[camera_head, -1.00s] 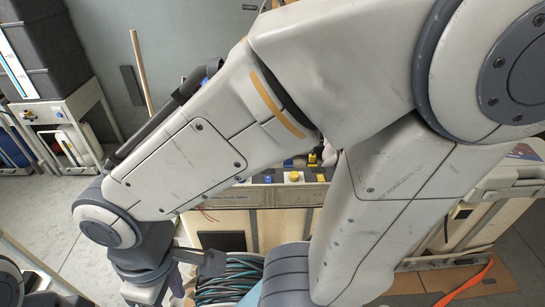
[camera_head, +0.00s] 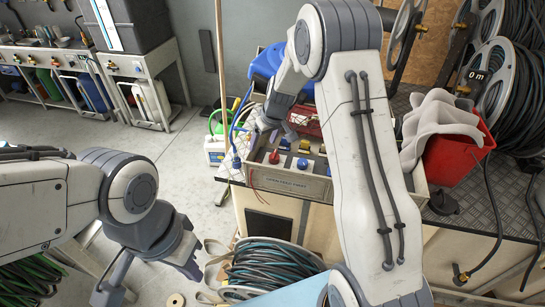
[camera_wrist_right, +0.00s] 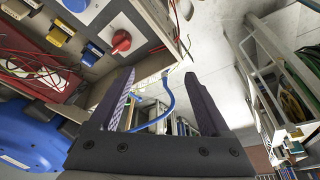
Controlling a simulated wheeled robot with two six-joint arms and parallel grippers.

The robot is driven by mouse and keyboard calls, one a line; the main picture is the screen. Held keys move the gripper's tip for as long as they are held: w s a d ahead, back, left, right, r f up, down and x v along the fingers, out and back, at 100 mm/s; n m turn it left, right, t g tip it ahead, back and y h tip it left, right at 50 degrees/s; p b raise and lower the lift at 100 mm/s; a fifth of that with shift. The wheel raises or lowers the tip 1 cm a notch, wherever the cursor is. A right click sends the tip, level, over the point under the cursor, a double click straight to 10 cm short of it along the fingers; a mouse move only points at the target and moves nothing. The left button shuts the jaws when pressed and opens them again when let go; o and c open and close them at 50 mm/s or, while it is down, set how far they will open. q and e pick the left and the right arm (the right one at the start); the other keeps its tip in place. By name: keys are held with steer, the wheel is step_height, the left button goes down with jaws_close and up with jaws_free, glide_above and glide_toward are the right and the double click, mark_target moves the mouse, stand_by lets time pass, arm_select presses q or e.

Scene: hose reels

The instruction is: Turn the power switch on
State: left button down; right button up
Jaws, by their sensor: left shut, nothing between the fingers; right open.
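A grey panel box (camera_head: 290,184) sits on the bench in the head view. A red rotary knob (camera_head: 273,157) and a blue part (camera_head: 303,163) show on its top. My right gripper (camera_head: 266,130) is above the box's left end, behind the knob in the head view. Its jaws (camera_wrist_right: 163,90) are open and empty, apart from the knob. My left gripper (camera_head: 150,275) is low at the left, shut and empty, away from the box.
A red bucket (camera_head: 458,150) with a pale cloth stands right of the box. Hose reels (camera_head: 500,80) are at the far right. A coiled hose (camera_head: 270,268) is below the bench front. Blue cable and a white jug (camera_head: 214,150) are left of the box.

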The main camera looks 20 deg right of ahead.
glide_toward(275, 154)
steer(key=shift+m+t+h, duration=0.3)
steer(key=shift+m+h, duration=0.1)
steer(key=x, duration=0.3)
steer(key=p+x, duration=0.1)
steer(key=x, duration=0.6)
steer(key=shift+s+a+f, duration=0.2)
steer(key=shift+s+a, duration=0.05)
steer(key=shift+a, duration=0.15)
